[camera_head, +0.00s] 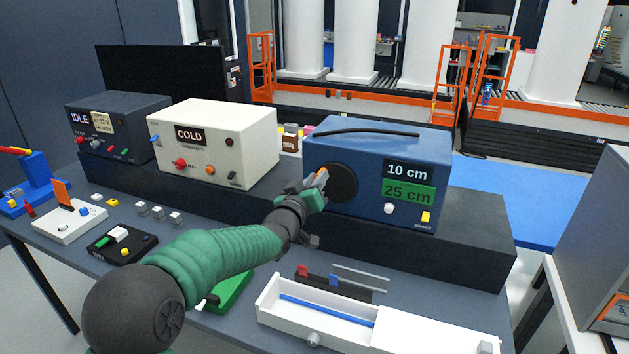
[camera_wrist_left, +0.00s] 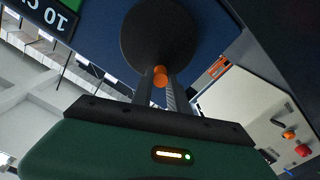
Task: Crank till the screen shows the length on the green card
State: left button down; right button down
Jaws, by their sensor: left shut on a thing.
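The blue box (camera_head: 323,210) stands on the dark raised block and has a black round crank disc (camera_head: 344,182) on its front. Its screen (camera_head: 408,171) reads 10 cm. The green card (camera_head: 407,193) just below the screen reads 25 cm. My left gripper (camera_head: 318,178) is at the left side of the disc. In the left wrist view, its fingers are shut on the orange crank knob (camera_wrist_left: 160,76) in front of the black disc (camera_wrist_left: 160,40). The fingers hide part of the knob. My right gripper is in neither view.
A cream box (camera_head: 245,150) marked COLD and a dark box (camera_head: 120,112) marked IDLE stand to the left. A white open tray (camera_head: 270,300), a green item (camera_head: 235,290) and small parts lie on the table in front. A blue surface (camera_head: 500,190) shows behind, at right.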

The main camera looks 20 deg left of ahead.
pick_arm(q)
jog(key=shift+d+f, duration=0.4)
jog(key=c, duration=1.6)
grip_release()
jog(key=shift+o, duration=1.2)
jog(key=shift+r, duration=0.1)
jog(key=shift+o, duration=0.3)
jog(key=shift+d+r, duration=0.15)
jog(key=shift+r, duration=0.05)
jog(key=s+b, duration=0.1)
jog(key=s, duration=1.5)
jog(key=shift+s+a, duration=0.35)
